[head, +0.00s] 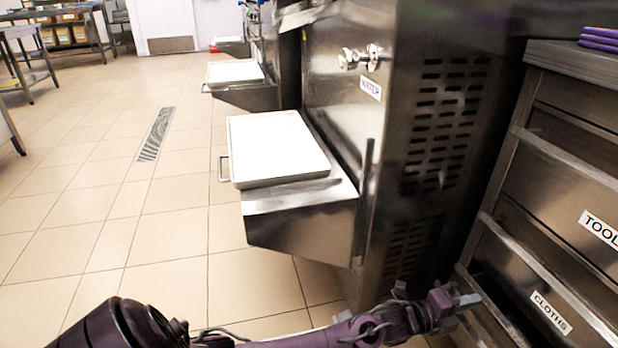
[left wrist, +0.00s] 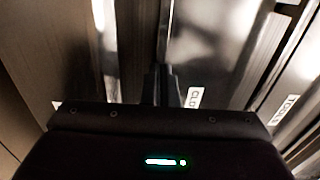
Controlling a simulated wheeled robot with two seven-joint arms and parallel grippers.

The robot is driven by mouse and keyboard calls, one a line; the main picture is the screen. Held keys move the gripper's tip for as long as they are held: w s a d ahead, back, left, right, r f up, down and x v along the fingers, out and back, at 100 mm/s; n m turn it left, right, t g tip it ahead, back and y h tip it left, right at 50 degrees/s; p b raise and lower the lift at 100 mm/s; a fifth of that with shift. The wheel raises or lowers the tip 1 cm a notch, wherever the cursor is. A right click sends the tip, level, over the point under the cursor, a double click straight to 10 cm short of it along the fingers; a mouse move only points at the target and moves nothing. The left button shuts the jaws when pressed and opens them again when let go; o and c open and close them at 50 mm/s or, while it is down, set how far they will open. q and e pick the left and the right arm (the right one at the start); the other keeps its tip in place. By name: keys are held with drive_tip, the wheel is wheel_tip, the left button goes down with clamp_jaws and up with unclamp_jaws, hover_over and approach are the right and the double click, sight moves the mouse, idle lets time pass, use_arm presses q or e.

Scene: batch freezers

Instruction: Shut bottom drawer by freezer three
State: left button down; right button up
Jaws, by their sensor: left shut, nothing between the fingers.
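The steel drawer unit (head: 535,85) stands at the right edge of the head view. Its drawer labelled CLOTHS (head: 540,300) sits below one whose label begins TOOL (head: 598,215). The bottom drawer, below CLOTHS, is mostly cut off by the lower edge; I cannot tell how far it stands out. My left gripper (head: 470,300) is shut and empty, by the left side of the drawer fronts. In the left wrist view its fingers (left wrist: 160,86) point at steel fronts just left of the CLOTHS label (left wrist: 194,97). Contact cannot be told. My right gripper is not in view.
A steel batch freezer (head: 345,110) with a side vent stands left of the drawers, with a white-topped tray (head: 275,145) on its front shelf. More freezers stand behind. Purple cloths (head: 600,38) lie on the drawer unit. The tiled floor (head: 165,235) at left is clear.

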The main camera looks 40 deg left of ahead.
use_arm(q)
drive_tip(key=shift+x, duration=0.95)
